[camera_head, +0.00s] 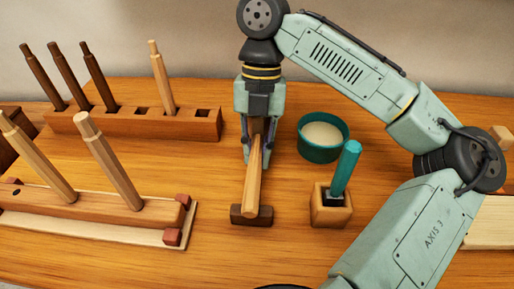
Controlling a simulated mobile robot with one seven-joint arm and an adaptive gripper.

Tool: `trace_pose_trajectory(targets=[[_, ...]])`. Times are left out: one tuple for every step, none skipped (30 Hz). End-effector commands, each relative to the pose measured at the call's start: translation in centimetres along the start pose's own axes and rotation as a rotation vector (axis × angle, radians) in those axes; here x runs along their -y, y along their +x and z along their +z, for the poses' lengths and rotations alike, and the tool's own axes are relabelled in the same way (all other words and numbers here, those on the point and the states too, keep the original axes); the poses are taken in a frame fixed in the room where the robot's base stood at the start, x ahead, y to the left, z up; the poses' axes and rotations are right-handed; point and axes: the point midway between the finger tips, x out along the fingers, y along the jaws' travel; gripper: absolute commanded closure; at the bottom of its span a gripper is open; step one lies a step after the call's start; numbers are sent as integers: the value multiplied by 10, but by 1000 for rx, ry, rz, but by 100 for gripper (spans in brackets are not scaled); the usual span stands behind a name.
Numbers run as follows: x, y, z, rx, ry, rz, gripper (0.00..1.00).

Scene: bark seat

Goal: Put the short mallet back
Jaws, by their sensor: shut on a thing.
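The short mallet (254,180) has a pale wooden handle and a dark block head (239,215) at its lower end, toward the front of the bench. My gripper (257,158) points down and is shut on the upper part of the handle. The handle slopes from the jaws down to the head. I cannot tell whether the head touches the bench top.
A slotted rack (185,122) at the back left holds several upright sticks and has empty slots. A low rack (90,203) at front left holds two pale rods. A teal bowl (323,151) and a wooden block (320,210) with a teal-handled tool (346,166) stand right of the mallet.

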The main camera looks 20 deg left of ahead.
Motion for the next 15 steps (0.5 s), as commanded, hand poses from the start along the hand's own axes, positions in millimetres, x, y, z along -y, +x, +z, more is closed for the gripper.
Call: trace_pose_trajectory(targets=[[0,0,0,0,0,0,100],[0,0,0,0,0,0,100],[0,1,0,0,0,0,100],[0,1,0,0,0,0,100],[0,2,0,0,0,0,100],[0,2,1,0,0,0,100],[0,2,1,0,0,0,100],[0,3,1,0,0,0,100],[0,4,1,0,0,0,100],[0,4,1,0,0,0,100],[0,4,1,0,0,0,100],[0,5,2,0,0,0,100],[0,5,2,0,0,0,100],[0,5,2,1,0,0,81],[0,5,2,1,0,0,78]])
